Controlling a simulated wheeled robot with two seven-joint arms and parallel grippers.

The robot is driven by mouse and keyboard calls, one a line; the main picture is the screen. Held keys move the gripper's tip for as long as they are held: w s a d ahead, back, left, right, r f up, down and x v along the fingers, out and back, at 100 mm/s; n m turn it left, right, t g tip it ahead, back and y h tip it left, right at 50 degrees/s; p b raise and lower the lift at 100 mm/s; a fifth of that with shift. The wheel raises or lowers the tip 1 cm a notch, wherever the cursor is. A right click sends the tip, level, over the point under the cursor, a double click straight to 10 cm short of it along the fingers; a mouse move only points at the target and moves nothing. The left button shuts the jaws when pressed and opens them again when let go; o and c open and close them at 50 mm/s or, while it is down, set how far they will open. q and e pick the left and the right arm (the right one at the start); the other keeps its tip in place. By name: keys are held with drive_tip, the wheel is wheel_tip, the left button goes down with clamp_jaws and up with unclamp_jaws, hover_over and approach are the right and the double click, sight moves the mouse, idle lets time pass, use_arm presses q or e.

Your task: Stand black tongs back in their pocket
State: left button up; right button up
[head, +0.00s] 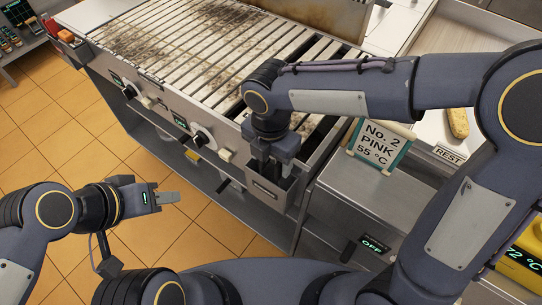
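The metal pocket (266,191) hangs on the grill's front at its right end. My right gripper (270,164) points down right at the pocket's mouth. Dark narrow parts reach from it into the pocket. I cannot tell how much of these is the black tongs and how much is finger; no other part of the tongs shows clearly. The pocket's front wall hides what is lower down. My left gripper (168,198) is out over the tiled floor, left of the pocket, with nothing seen in it. Its grey fingers overlap in this view, so their gap cannot be judged.
The slatted grill (190,45) with charred patches lies behind the pocket, with knobs (202,139) along its front. Further right is a tray with a food piece (458,123) and a REST label (449,155).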

wheel_tip(320, 180, up, 8)
idle(0.7)
drive_tip(key=shift+f, duration=0.1)
drive_tip(key=s+d+m+t+y, duration=0.1)
drive_tip(key=s+d+m, duration=0.1)
drive_tip(key=d+m, duration=0.4)
drive_tip(key=s+d+m+y, duration=0.1)
drive_tip(key=s+d+m, duration=0.1)
drive_tip(key=d+m, duration=0.4)
drive_tip(key=s+d+m+t+y, duration=0.1)
drive_tip(key=s+d+m, duration=0.2)
drive_tip(key=d+m, duration=0.2)
drive_tip(key=shift+d+f+m+t, duration=0.1)
drive_tip(key=shift+d+m+t, duration=0.1)
drive_tip(key=shift+m, duration=0.5)
drive_tip(key=shift+d+m+t, duration=0.1)
drive_tip(key=shift+d+m, duration=0.1)
drive_tip(key=shift+m, duration=0.5)
drive_tip(key=s+d+m, duration=0.1)
drive_tip(key=m, duration=0.2)
drive_tip(key=s+f+m+t, duration=0.1)
drive_tip(key=m, duration=0.2)
drive_tip(key=s+d+f+m+t+y, duration=0.1)
drive_tip(key=s+m, duration=0.1)
drive_tip(key=shift+s+d+m, duration=0.1)
drive_tip(key=shift+d+m, duration=0.2)
drive_tip(key=shift+m, duration=0.1)
drive_tip(key=shift+s+d+f+m+t, duration=0.1)
drive_tip(key=shift+s+f+m+t, duration=0.25)
drive_tip(key=shift+m, duration=0.65)
